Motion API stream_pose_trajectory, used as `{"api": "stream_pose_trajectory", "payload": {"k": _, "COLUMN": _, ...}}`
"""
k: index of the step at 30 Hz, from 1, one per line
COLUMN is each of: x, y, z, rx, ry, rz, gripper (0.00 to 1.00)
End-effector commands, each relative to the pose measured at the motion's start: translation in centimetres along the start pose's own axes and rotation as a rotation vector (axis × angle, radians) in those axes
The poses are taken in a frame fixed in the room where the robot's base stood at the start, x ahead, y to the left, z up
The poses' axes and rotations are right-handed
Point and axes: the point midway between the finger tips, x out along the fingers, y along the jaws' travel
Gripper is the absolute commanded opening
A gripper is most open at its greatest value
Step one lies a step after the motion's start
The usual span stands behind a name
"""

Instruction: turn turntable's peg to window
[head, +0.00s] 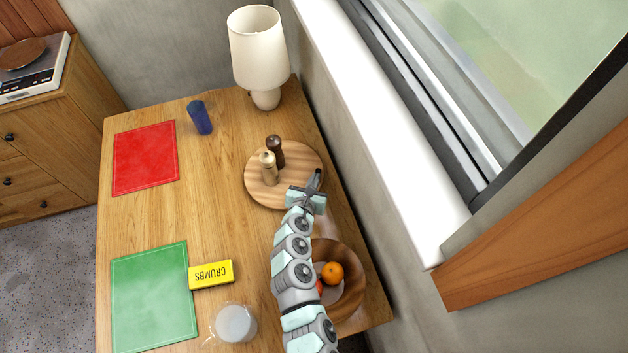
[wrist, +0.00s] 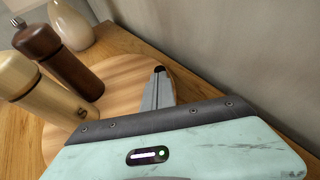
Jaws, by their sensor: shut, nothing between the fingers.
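The turntable (head: 262,196) is a round wooden disc near the table's right edge; it also shows in the wrist view (wrist: 122,82). On it stand a pale wooden mill (head: 269,169) and a dark brown mill (head: 276,152). My gripper (head: 317,176) is shut and empty at the turntable's right rim, on the window side. In the wrist view, a small dark spot shows at my gripper's fingertips (wrist: 159,72); I cannot tell whether it is the peg or part of the fingers. No peg shows clearly elsewhere. The window (head: 500,70) is to the right, beyond a white sill.
A wooden bowl (head: 350,290) with an orange stands near my arm. A white lamp (head: 259,48) and a blue cup (head: 200,118) are at the back. The wall closely borders the turntable.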

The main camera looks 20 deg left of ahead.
Motion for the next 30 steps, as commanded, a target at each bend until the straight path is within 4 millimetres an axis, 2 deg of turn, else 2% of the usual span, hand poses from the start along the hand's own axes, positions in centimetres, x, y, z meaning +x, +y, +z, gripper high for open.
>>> {"api": "stream_pose_trajectory", "payload": {"k": 16, "x": 1.1, "y": -0.2, "z": 0.9, "rx": -0.053, "ry": 0.0, "rz": 0.106, "gripper": 0.0}}
{"api": "stream_pose_trajectory", "payload": {"k": 30, "x": 1.3, "y": -0.2, "z": 0.7, "rx": -0.056, "ry": -0.001, "rz": 0.123, "gripper": 0.0}}
